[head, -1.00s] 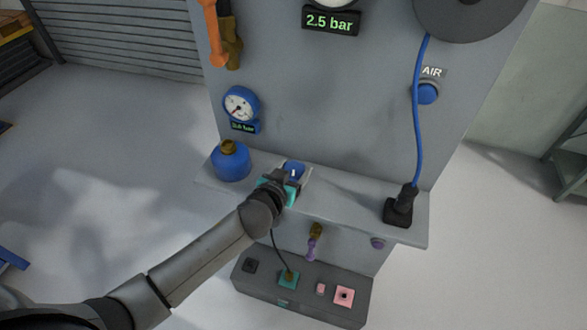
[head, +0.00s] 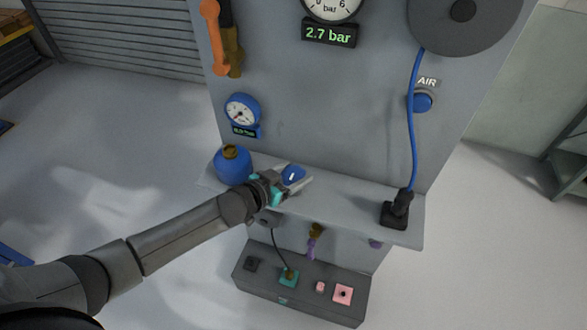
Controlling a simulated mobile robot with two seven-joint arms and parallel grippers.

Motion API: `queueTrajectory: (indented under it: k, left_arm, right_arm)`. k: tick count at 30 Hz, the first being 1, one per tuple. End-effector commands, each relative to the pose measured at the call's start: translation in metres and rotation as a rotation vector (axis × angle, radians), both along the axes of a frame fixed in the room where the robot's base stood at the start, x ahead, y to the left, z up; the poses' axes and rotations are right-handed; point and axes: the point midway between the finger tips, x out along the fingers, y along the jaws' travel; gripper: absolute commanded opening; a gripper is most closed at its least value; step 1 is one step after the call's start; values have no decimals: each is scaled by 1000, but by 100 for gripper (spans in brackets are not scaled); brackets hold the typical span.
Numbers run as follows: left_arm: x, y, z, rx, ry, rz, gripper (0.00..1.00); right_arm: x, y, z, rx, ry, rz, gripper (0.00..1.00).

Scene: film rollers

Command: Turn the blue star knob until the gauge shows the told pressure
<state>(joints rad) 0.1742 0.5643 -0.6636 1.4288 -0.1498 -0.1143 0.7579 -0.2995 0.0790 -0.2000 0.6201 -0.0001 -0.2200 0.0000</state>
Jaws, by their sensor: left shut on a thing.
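The blue star knob (head: 293,175) sits at a pale mount on the grey shelf (head: 340,208); its near side is hidden by my gripper. My left gripper (head: 278,182) reaches it from the left and is shut on it. A large round gauge (head: 332,8) at the top edge is partly cut off; its display (head: 328,34) reads 2.7 bar. A small blue-rimmed gauge (head: 241,112) hangs lower on the panel, with a small display (head: 245,131) too blurred to read surely. My right gripper is not in view.
A blue bottle (head: 232,163) stands on the shelf close to my left wrist. A black connector (head: 397,210) with a blue hose (head: 410,120) stands at the shelf's right end. A grey box (head: 302,288) with coloured sockets lies below. The shelf between knob and connector is clear.

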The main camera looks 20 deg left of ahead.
Motion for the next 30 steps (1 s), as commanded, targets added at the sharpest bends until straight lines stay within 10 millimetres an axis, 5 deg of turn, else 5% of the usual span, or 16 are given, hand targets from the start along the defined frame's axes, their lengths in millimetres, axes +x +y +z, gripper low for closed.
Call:
queueTrajectory:
  k: [30]
  left_arm:
    - [2, 1, 0, 2, -3, -465, 16]
  right_arm:
    - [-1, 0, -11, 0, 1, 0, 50]
